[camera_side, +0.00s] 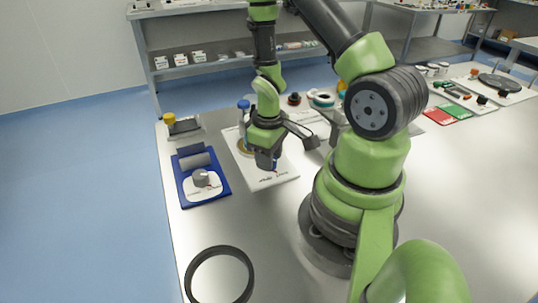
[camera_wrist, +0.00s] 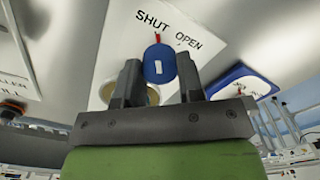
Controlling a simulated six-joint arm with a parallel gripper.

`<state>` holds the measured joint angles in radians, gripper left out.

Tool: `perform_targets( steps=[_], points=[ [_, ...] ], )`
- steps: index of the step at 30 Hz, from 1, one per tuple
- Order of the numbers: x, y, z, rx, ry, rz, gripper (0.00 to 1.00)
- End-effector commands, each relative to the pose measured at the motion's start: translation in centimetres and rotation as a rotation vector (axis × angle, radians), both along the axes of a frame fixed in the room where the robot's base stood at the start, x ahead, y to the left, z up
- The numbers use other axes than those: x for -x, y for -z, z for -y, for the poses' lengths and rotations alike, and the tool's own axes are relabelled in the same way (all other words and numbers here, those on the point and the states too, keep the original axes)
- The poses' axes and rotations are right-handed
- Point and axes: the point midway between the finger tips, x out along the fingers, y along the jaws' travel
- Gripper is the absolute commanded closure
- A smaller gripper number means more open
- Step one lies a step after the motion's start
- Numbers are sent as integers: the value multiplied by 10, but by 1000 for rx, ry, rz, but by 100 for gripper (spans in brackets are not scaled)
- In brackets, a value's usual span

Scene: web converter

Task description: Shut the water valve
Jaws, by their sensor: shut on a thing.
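The water valve's blue knob (camera_wrist: 159,65), with a white mark on it, stands on a white panel (camera_wrist: 128,32). The panel is printed SHUT and OPEN, and a small red mark (camera_wrist: 157,38) shows at the knob's far edge, just below the word SHUT. My gripper (camera_wrist: 160,82) has one finger on each side of the knob and is shut on it. In the side view my gripper (camera_side: 268,163) points down over the white panel (camera_side: 270,182) and hides most of the knob. The exact angle of the knob is hard to tell.
A blue-capped bottle (camera_side: 243,107) stands behind my gripper. A black ring (camera_side: 188,280) lies at the front. Red and green cards (camera_side: 455,112) lie at the right.

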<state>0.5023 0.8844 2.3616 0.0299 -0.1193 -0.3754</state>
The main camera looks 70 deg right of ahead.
Motion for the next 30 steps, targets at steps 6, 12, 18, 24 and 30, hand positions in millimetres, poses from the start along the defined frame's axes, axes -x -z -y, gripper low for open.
perform_targets(
  steps=[6, 12, 18, 24, 30],
  points=[
    [-1, -1, 0, 2, -82, 5, 89],
    [-1, -1, 0, 2, -112, 5, 89],
    [-1, -1, 0, 2, -117, 5, 89],
    [-1, 0, 0, 2, -117, 5, 63],
    [-1, 0, 0, 2, -115, 3, 40]
  ],
)
